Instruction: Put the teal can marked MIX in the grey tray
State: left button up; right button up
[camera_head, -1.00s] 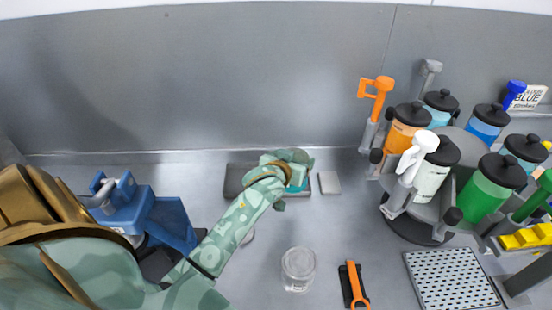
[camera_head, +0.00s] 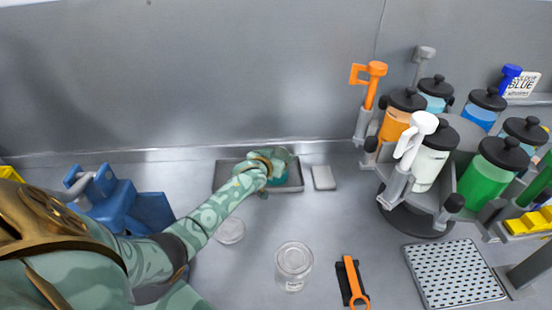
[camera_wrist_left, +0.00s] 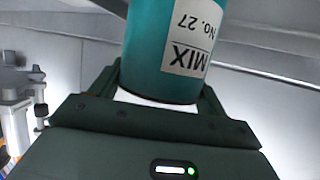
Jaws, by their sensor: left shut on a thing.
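The teal can marked MIX (camera_wrist_left: 165,45) fills the top of the left wrist view, its label upside down, between the fingers of my left gripper (camera_head: 274,172). My left gripper is shut on it. In the head view the gripper and hand hide most of the can. The grey tray (camera_head: 226,176) lies near the back wall. My gripper and the can are over the tray; I cannot tell whether the can touches its floor. My right gripper is not in view.
A grey block (camera_head: 323,178) sits right of the tray. A clear jar (camera_head: 293,266), a clear lid (camera_head: 230,231) and an orange-and-black tool (camera_head: 352,283) lie nearer. A rack of dispensers (camera_head: 440,165) stands at right by a perforated plate (camera_head: 453,274). A blue machine (camera_head: 135,210) stands at left.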

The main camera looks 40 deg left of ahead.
pick_arm(q)
jog(key=shift+r, duration=0.15)
jog(key=shift+f, duration=0.2)
jog(key=o, duration=1.7)
